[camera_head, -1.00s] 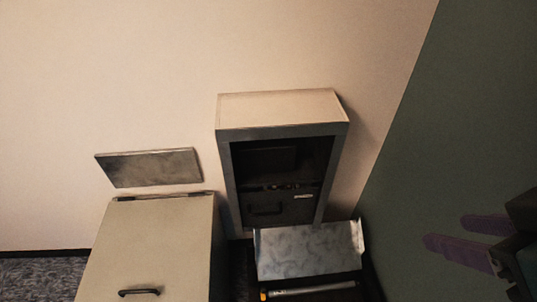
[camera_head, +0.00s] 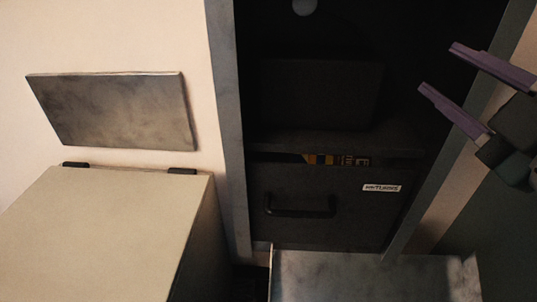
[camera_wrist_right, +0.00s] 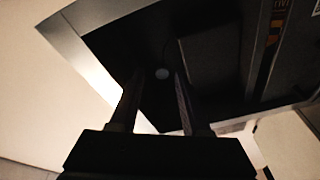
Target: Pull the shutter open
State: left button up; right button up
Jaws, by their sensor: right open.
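The shutter looks to be the dark panel (camera_head: 325,212) low in the front of a tall grey-framed cabinet (camera_head: 226,120). It has a black bar handle (camera_head: 300,207) on its left part and a small white label (camera_head: 381,188) on its right. A narrow gap runs along its top edge, with something yellow and dark showing in it. My right gripper (camera_head: 438,68) is open and empty, up and to the right of the handle and apart from it. In the right wrist view its two fingers (camera_wrist_right: 160,78) point into the dark cabinet opening. My left gripper is not in view.
A pale bin (camera_head: 100,235) with a hinged lid stands left of the cabinet, below a grey plate (camera_head: 115,108) on the wall. A metal tray (camera_head: 365,278) sits below the panel. A round grey knob (camera_head: 304,6) shows inside the upper cabinet. A green wall is at right.

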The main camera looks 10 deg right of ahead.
jog(key=a+f+n+y+b, duration=0.2)
jog(key=f+n+y+b, duration=0.15)
jog(key=f+b, duration=0.5)
jog(key=a+f+n+y+b, duration=0.2)
jog(key=f+n+y+b, duration=0.15)
jog(key=f+b, duration=0.5)
jog(key=n+g+y+b, duration=0.1)
jog(key=n+y+b, duration=0.3)
jog(key=n+b, duration=0.3)
send_near(301, 211)
jog(key=m+b, duration=0.1)
jog(key=x, duration=1)
jog(key=shift+a+f, duration=0.1)
jog(key=shift+f, duration=0.25)
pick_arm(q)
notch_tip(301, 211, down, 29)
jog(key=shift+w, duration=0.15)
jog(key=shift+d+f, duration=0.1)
pick_arm(e)
jog(key=shift+s, duration=0.1)
grip_shut()
